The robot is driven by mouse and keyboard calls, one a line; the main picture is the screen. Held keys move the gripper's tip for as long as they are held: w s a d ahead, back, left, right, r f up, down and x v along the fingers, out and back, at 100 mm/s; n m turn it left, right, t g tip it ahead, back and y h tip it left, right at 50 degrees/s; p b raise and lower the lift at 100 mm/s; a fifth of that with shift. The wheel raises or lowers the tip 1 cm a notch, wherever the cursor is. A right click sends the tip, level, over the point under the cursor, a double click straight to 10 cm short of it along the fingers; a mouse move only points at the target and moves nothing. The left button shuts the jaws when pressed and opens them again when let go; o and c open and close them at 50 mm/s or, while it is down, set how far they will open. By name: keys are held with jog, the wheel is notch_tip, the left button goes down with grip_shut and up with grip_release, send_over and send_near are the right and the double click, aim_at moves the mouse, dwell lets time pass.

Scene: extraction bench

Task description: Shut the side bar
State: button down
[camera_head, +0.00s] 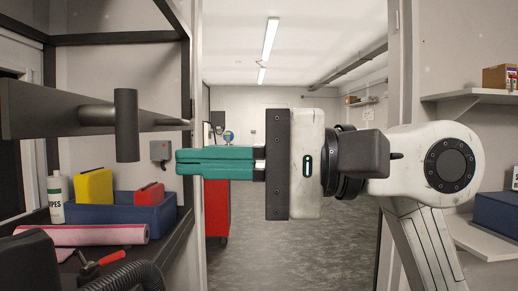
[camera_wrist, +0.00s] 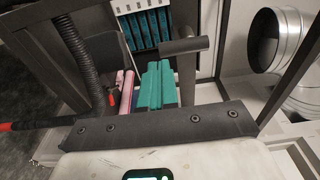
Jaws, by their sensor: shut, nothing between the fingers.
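The dark grey side bar (camera_head: 40,110) reaches in from the left edge of the head view, roughly level. Its handle, a short upright cylinder (camera_head: 126,125) on a stub, stands out from it. In the wrist view the handle (camera_wrist: 183,46) shows just beyond and to the right of my fingertips. My gripper (camera_head: 178,162) has teal fingers pressed together, with nothing between them. It points left, to the right of the handle and slightly lower in the head view, apart from it. In the wrist view the fingers (camera_wrist: 158,66) also look shut.
A blue bin (camera_head: 120,214) with yellow and red items stands on the bench at left, by a white bottle (camera_head: 56,198) and a pink roll (camera_head: 85,234). A dark hose (camera_head: 135,277) lies in front. A red cabinet (camera_head: 216,208) stands behind my gripper. Shelves (camera_head: 470,94) line the right.

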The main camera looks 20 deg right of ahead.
aim_at(139, 160)
jog(key=shift+p+x, duration=0.4)
jog(key=shift+x, duration=1.5)
jog(key=shift+a, duration=0.1)
